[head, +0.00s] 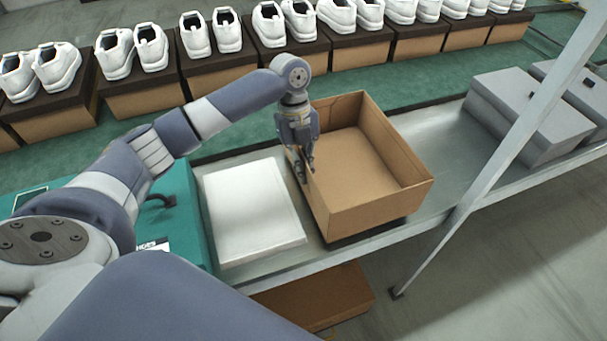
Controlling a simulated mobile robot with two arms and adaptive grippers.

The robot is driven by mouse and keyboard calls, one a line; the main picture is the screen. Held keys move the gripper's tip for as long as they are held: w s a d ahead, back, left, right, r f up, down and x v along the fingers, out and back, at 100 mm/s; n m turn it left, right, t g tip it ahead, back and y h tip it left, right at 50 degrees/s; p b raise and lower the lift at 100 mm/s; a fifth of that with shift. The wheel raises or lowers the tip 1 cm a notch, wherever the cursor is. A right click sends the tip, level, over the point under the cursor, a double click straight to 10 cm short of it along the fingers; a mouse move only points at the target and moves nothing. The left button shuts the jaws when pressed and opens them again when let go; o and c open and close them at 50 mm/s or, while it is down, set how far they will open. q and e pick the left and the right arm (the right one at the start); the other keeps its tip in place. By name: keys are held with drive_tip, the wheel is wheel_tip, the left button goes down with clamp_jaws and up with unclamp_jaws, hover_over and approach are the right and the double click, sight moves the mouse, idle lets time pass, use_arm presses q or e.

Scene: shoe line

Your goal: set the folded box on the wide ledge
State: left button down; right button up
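The folded box (375,205) is an open-topped brown cardboard box, upright and empty inside. It is over the front part of the grey metal ledge (435,130), with a dark shadow under its near side; I cannot tell whether its base touches the ledge. My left gripper (305,172) points down at the box's left wall, its fingers close together around the top edge. It looks shut on that wall, though the finger inside is partly hidden. My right gripper is not in view.
A white flat stack (252,210) lies just left of the box. A teal case (185,200) is farther left. Grey boxes (530,115) stand at right, behind a slanted metal post (510,140). White shoes on boxes (205,68) line the green belt (425,75) behind.

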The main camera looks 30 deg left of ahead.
use_arm(q)
wheel_tip(320, 180, down, 2)
drive_tip(key=shift+f, duration=0.35)
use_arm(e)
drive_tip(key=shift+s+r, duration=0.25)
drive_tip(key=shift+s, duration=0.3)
use_arm(q)
drive_tip(key=shift+f, duration=0.1)
drive_tip(key=c, duration=1.8)
unclamp_jaws()
drive_tip(key=b+v, duration=0.1)
drive_tip(key=v, duration=1.1)
drive_tip(key=shift+s+d, duration=0.1)
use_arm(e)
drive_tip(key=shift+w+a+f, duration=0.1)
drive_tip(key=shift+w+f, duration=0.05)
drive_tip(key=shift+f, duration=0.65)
